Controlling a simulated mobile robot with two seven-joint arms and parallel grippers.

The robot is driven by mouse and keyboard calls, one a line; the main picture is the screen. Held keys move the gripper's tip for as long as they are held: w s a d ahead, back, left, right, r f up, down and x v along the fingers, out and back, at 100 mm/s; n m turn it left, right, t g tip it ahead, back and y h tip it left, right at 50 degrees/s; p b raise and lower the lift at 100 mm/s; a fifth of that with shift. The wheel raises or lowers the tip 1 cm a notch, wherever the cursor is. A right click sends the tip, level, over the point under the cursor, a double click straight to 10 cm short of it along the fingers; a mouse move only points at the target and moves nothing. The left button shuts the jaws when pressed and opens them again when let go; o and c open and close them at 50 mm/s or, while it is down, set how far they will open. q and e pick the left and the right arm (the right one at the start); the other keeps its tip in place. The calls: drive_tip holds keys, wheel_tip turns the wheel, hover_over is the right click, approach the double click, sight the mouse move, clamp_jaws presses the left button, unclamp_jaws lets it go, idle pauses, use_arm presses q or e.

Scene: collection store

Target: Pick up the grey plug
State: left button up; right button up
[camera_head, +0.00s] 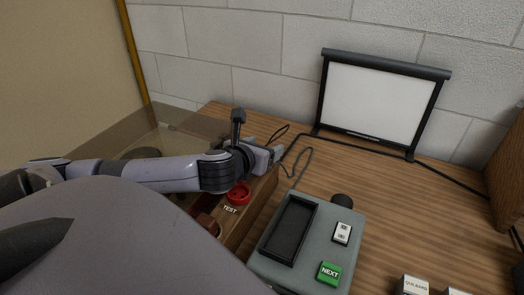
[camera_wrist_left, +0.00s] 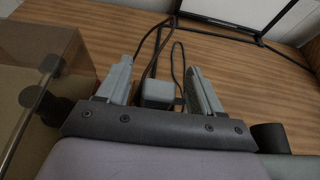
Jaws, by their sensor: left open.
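The grey plug (camera_wrist_left: 157,93) is a small block with a dark cable, lying on the wooden desktop in the left wrist view. My left gripper (camera_wrist_left: 160,85) is open, with one finger on each side of the plug. Gaps show between the plug and both fingers, so it is not gripped. In the head view my left gripper (camera_head: 273,155) is low over the desk beside the wooden box with the red button. The plug cannot be made out there, as the gripper hides that spot. My right gripper is not in view.
A grey device (camera_head: 265,258) with a dark tray and a green NEXT button (camera_head: 329,273) stands right of the gripper. A red TEST button (camera_head: 239,193) is below my arm. A white framed screen (camera_head: 380,98) stands behind. Desk between screen and device is mostly clear, with cables.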

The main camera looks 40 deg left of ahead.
use_arm(q)
drive_tip(key=c, duration=1.1)
drive_tip(key=shift+r, duration=0.1)
